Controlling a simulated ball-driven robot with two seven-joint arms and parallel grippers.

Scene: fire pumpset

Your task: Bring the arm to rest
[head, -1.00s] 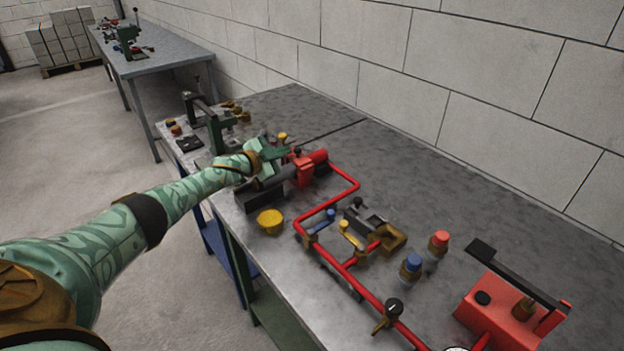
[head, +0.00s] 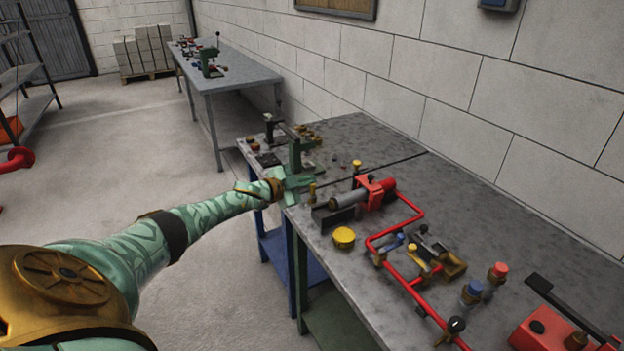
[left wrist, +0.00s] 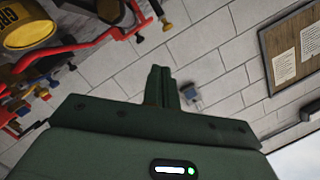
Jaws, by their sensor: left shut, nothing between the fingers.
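My left arm comes in from the left in the head view. Its green gripper (head: 294,184) is at the left edge of the workbench, just left of the red and grey pump (head: 369,194). In the left wrist view the two fingers of this gripper (left wrist: 161,88) are together with nothing between them. Behind them are the block wall and a notice board (left wrist: 292,50). My right gripper is in neither view.
The workbench (head: 470,210) carries red piping (head: 402,283), a yellow cup (head: 344,237), a red-capped fitting (head: 497,272) and a blue-capped one (head: 472,291). A green press (head: 300,150) stands behind my gripper. A second bench (head: 235,75) is farther back.

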